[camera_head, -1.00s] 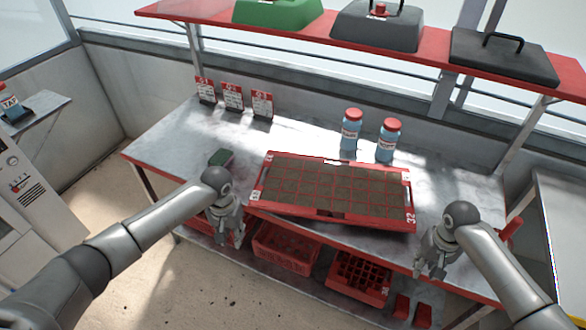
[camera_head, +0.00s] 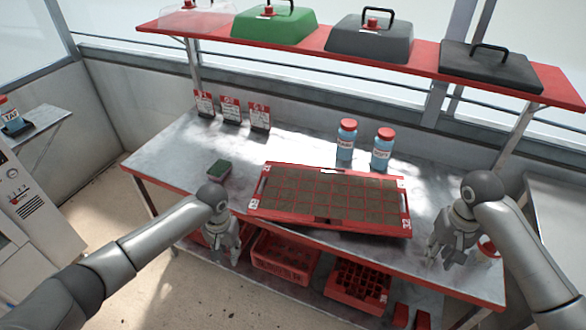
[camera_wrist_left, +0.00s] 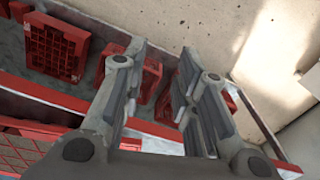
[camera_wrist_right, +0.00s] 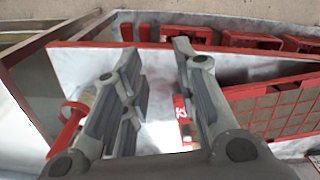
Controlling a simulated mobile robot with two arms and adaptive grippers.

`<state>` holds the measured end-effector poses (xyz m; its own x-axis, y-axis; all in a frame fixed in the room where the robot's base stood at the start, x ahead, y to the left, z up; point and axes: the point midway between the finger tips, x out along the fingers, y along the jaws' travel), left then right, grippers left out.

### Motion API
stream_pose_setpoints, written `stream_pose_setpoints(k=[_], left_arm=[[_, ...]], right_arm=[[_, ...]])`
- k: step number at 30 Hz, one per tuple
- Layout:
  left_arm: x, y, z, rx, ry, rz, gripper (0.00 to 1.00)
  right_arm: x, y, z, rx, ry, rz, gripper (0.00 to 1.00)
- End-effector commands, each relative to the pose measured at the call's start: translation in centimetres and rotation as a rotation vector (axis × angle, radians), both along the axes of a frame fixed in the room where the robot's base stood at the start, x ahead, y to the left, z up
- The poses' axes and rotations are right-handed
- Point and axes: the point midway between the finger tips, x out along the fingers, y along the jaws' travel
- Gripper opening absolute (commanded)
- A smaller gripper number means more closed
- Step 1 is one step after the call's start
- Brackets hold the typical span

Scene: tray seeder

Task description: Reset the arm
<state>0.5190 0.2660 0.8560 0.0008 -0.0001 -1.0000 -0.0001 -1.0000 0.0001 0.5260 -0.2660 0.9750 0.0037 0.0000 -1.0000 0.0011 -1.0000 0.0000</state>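My left gripper (camera_head: 232,244) hangs at the front edge of the table, left of the red seed tray (camera_head: 262,207). In the left wrist view its two fingers (camera_wrist_left: 160,75) are apart with nothing between them. My right gripper (camera_head: 445,250) hangs above the right end of the table, right of the tray. In the right wrist view its fingers (camera_wrist_right: 155,70) are also apart and empty. The tray lies on the table, its cells filled with brown soil. Neither gripper touches it.
Red crates (camera_head: 284,258) sit on the shelf below. Lids (camera_head: 370,42) stand on the red upper shelf. A red-handled container (camera_head: 487,250) stands beside my right gripper.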

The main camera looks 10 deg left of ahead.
Motion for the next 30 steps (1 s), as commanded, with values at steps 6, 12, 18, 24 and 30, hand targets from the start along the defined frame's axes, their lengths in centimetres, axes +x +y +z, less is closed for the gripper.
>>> stream_pose_setpoints(k=[6,12,18,24,30], left_arm=[[0.0,0.0,0.0,0.000,0.000,0.000,0.28],[0.0,0.0,0.0,0.000,0.000,0.000,0.28],[-0.2,-0.1,-1.2,-0.006,-0.005,0.003,0.28],[-1.8,-0.5,-9.7,-0.037,-0.065,0.017,0.28],[-7.4,-0.1,-20.6,-0.031,-0.130,0.007,0.28]], right_arm=[[0.0,0.0,0.4,0.000,0.000,-0.001,0.28],[0.0,0.0,0.3,0.000,0.000,-0.001,0.28],[0.1,0.1,-1.1,0.009,-0.003,-0.008,0.28],[-0.2,0.4,-12.1,0.060,-0.044,-0.058,0.28],[-5.0,-0.4,-26.7,0.051,-0.100,-0.078,0.28]])
